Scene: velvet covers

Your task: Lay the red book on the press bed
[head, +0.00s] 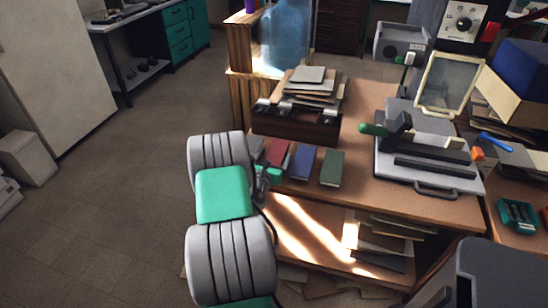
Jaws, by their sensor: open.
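The red book (276,152) lies on the wooden table near its left front, between a greyish book and a blue book (303,162). The press (430,165) stands on the right part of the table, with a grey flat bed, a green-handled lever and a front handle. My arm hangs at the left of the table. My gripper (268,176) is by the front edge close to the red book and the blue book, largely hidden behind my arm. It is open, and I cannot tell whether it touches a book.
A green book (333,168) lies right of the blue one. A dark wooden box (297,124) with stacked papers stands behind the books. Bare tabletop (365,190) lies between the books and the press. A framed panel (446,84) stands behind the press. Papers fill the shelf below.

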